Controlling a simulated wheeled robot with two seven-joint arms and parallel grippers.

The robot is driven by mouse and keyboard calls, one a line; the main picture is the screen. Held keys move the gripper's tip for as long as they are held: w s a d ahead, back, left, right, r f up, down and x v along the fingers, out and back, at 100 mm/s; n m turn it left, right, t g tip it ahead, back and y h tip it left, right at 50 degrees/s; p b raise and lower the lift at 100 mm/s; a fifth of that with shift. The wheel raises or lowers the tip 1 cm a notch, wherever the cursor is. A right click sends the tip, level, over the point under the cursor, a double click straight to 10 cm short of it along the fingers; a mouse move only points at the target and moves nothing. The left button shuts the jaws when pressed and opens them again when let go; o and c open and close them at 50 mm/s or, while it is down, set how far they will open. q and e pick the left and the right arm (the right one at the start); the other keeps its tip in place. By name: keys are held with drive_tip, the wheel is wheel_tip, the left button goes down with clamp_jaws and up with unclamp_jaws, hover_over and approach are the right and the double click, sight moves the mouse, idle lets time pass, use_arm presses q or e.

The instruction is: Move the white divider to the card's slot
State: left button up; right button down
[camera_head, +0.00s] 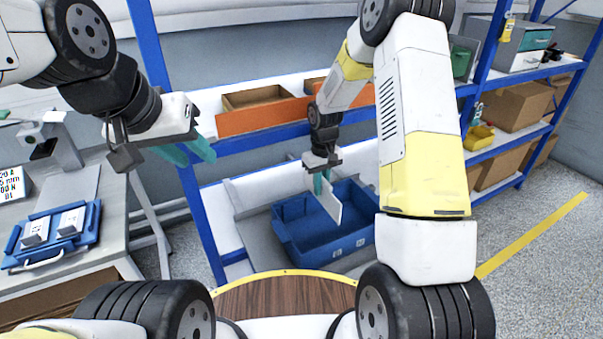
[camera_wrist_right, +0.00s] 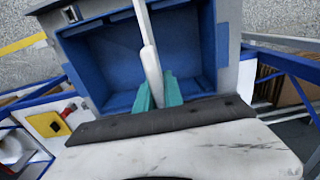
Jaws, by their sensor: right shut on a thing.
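The white divider (camera_head: 333,203) is a thin flat panel held upright by my right gripper (camera_head: 322,178). It is over the blue bin (camera_head: 296,240), inside or just above its opening; I cannot tell if it touches the bottom. In the right wrist view the divider (camera_wrist_right: 149,55) stands edge-on between the teal fingers (camera_wrist_right: 158,92), with the open blue bin (camera_wrist_right: 105,65) beyond. My left gripper (camera_head: 188,152) is open and empty beside the shelf.
A blue tray (camera_head: 48,252) with two white devices lies on the left bench. Orange-fronted bins (camera_head: 262,117) sit on the shelf above the blue bin. Blue shelf posts (camera_head: 203,225) flank the area. Cardboard boxes (camera_head: 515,105) fill the right shelves.

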sight(320, 200)
idle(0.3)
drive_tip(key=shift+f, duration=2.9)
drive_tip(key=shift+f, duration=5)
drive_tip(key=c, duration=1.4)
unclamp_jaws()
drive_tip(key=shift+o, duration=0.2)
wheel_tip(320, 200, up, 8)
drive_tip(key=shift+f, duration=0.15)
